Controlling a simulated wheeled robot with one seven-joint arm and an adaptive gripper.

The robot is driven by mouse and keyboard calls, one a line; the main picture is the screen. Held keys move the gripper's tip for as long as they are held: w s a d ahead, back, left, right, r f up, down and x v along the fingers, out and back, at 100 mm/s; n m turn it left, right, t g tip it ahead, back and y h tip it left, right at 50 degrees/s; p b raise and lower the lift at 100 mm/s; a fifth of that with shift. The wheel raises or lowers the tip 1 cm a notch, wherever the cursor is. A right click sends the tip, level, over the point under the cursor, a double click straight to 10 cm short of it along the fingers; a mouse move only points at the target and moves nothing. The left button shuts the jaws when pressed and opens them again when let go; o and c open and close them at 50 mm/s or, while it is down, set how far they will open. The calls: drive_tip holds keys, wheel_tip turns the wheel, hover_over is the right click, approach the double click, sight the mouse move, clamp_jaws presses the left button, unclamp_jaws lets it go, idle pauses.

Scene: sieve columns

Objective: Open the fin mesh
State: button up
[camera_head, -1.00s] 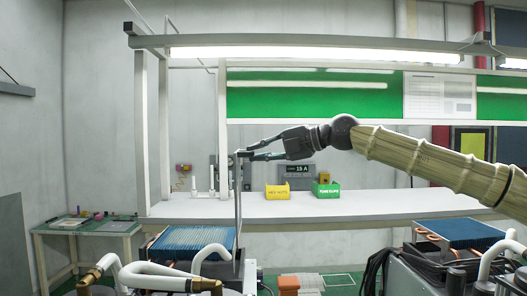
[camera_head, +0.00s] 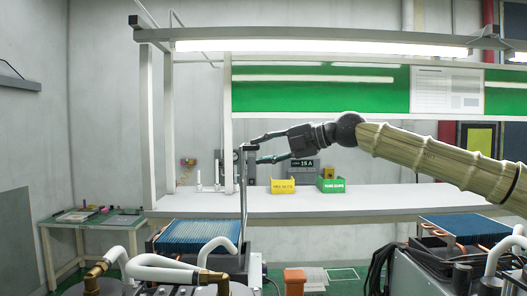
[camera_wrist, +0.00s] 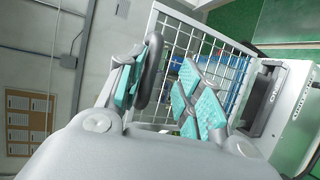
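The fin mesh (camera_head: 243,195) stands upright, almost edge-on, at the right side of the blue fin block (camera_head: 190,237) on the left machine. In the wrist view it is a white wire grid in a pale frame (camera_wrist: 222,40). My gripper (camera_head: 255,150) is at the mesh's top end, with its fingers spread. In the wrist view the teal-padded fingers are apart (camera_wrist: 165,93). A dark rounded part, seemingly a handle (camera_wrist: 151,70), lies between them, close to the left finger. I cannot tell whether it touches that finger.
A white bench behind holds a yellow bin (camera_head: 283,186) and a green bin (camera_head: 330,185). White pipes (camera_head: 160,270) curve in front of the left machine. A second machine with blue fins (camera_head: 462,228) stands at right. A white bench post (camera_head: 228,125) rises behind the mesh.

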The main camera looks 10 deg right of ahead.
drive_tip(key=v, duration=1.2)
idle(0.4)
